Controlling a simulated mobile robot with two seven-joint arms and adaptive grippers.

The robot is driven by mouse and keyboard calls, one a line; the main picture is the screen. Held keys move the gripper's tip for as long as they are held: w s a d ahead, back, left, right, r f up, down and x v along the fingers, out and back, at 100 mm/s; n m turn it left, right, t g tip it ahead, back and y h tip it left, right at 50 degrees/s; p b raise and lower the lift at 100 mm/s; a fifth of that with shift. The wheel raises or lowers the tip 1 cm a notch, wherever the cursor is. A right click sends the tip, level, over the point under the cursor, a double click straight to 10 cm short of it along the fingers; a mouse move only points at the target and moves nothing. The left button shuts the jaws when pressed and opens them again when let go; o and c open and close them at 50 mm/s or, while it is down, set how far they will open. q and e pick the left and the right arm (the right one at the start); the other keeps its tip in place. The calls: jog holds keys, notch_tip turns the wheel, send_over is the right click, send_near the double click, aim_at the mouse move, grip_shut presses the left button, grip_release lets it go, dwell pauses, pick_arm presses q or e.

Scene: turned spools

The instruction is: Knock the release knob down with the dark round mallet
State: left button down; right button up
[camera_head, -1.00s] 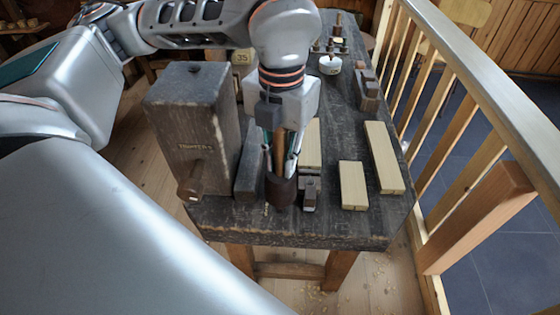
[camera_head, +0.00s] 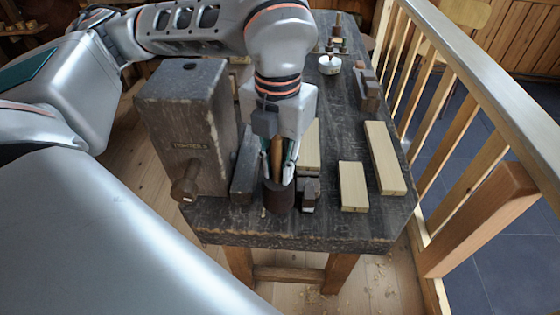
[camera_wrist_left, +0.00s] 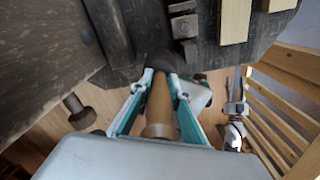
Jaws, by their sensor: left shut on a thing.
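My left gripper (camera_head: 277,165) is shut on the wooden handle (camera_wrist_left: 160,105) of the dark round mallet. The mallet head (camera_head: 278,196) points down and hangs over the bench's front part, between a dark bar and a small dark metal piece. Whether it touches the bench is unclear. The brown release knob (camera_head: 184,189) sticks out from the front face of the tall dark block (camera_head: 187,125), left of the mallet and apart from it. The knob also shows at left in the left wrist view (camera_wrist_left: 80,112). A grey jointed part (camera_wrist_left: 236,112) there may be my right arm; its jaws are unclear.
The dark bar (camera_head: 246,165) stands between the block and mallet. The small dark metal piece (camera_head: 309,193) is close to the mallet's right. Pale wood blocks (camera_head: 353,186) lie farther right on the dark bench (camera_head: 300,238). A wooden railing (camera_head: 475,100) borders the right side.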

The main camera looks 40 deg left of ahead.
aim_at(278, 147)
pick_arm(q)
jog(key=shift+r+p, duration=0.3)
jog(key=shift+r, duration=0.25)
jog(key=shift+r+p, duration=0.45)
jog(key=shift+r, duration=0.7)
pick_arm(e)
jog(key=r, duration=0.1)
jog(key=w+r, duration=0.1)
jog(key=r, duration=0.1)
jog(key=shift+w+r, duration=0.1)
